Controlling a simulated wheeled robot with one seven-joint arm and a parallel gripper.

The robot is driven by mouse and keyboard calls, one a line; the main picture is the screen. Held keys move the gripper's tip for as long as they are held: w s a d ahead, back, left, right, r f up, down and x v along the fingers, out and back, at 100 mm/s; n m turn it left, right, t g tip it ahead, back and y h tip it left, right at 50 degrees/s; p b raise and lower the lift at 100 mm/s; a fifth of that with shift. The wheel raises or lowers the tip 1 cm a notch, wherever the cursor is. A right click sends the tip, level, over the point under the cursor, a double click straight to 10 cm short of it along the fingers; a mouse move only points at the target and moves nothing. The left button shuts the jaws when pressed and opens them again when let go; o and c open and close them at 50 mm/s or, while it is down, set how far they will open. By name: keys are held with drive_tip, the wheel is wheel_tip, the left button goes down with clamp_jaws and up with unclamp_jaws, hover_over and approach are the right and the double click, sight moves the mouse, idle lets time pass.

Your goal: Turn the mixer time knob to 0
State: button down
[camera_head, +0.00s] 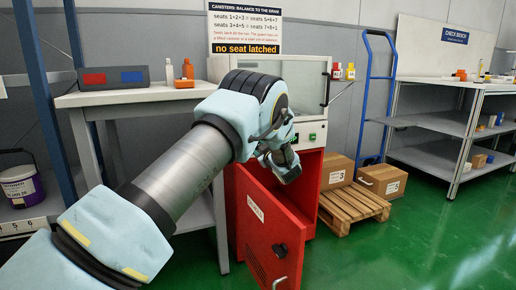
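A machine with a red base cabinet (309,168) stands in the middle of the head view. Its pale control panel (314,136) carries a small green spot and a dark spot, too small to read. I cannot make out a time knob or its setting; my arm covers the panel's left part. My gripper (288,170) is at the end of the pale blue arm, just in front of and below the panel's left side. Its fingers are small and dark, and I cannot tell whether they are open, shut or touching anything.
The red cabinet door (268,226) hangs open towards me below my gripper, with a dark latch. A bench (132,97) stands left. Green floor is free front right.

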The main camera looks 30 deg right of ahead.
drive_tip(key=shift+f+n+b, duration=0.1)
drive_tip(key=shift+n+b, duration=0.2)
drive_tip(key=shift+n, duration=0.1)
drive_tip(key=n+b, duration=0.4)
drive_tip(key=n, duration=0.1)
drive_tip(key=n+b, duration=0.5)
drive_tip(key=n, duration=0.1)
drive_tip(key=shift+a+f, duration=0.1)
drive_tip(key=shift+f, duration=0.1)
idle(0.4)
drive_tip(key=shift+c, duration=2)
unclamp_jaws()
drive_tip(key=shift+r, duration=0.1)
